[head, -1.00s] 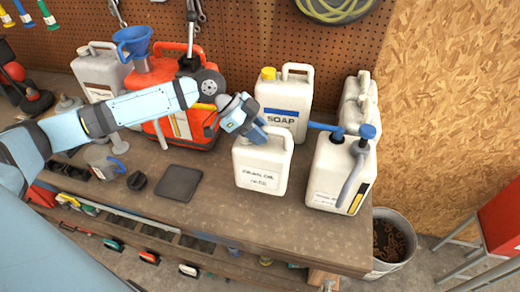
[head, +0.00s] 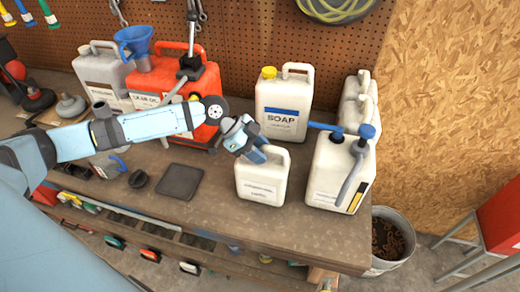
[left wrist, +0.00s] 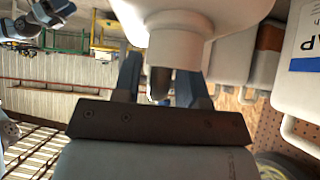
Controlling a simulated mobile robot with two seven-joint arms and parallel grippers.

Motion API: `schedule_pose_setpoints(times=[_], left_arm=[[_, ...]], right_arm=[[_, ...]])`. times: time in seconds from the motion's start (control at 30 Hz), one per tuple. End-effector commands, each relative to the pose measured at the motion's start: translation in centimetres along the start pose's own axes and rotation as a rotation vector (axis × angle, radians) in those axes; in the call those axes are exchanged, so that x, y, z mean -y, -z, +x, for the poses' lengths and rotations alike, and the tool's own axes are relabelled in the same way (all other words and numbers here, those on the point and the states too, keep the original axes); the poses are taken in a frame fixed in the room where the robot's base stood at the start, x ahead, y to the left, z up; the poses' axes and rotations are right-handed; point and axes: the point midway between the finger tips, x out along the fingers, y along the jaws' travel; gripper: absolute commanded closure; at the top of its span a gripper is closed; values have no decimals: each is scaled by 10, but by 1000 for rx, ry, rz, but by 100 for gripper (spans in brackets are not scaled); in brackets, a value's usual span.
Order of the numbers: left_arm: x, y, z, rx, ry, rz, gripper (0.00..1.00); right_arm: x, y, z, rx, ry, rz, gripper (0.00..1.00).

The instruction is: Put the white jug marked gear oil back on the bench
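The white jug with the printed label (head: 262,190) stands upright at the front right of the bench (head: 215,215). Its label is too blurred to read now. My left gripper (head: 258,152) is at the jug's top, beside its handle. In the left wrist view the white jug (left wrist: 175,15) fills the top, and the fingers of my left gripper (left wrist: 162,82) sit either side of a part at its neck, closed on it. Whether the jug's base touches the bench cannot be told. My right gripper does not show in the head view.
A white soap jug (head: 283,108) stands behind, and another white jug (head: 338,175) with a blue tap stands close on the right. A red can (head: 190,85) and a dark pad (head: 180,182) are left. Bare bench lies in front; a bucket (head: 392,240) is beyond its right end.

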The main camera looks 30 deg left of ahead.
Motion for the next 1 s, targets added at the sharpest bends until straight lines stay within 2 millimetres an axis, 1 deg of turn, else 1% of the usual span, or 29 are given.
schedule_pose_setpoints(times=[0.27,0.4,0.47,0.57,0.8,0.9,1.0], left_arm=[[0,1,0,0,0,0,54],[1,0,-8,1,2,0,54],[1,-1,-16,2,4,0,54],[0,-1,-35,3,3,1,54],[1,-1,-86,2,3,-1,54],[0,-1,-102,2,1,-1,54],[0,0,-113,1,0,-2,54]], right_arm=[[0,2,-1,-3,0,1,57],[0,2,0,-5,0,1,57],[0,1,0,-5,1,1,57],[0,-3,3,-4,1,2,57],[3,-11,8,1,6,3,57],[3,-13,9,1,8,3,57],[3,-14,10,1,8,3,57]])
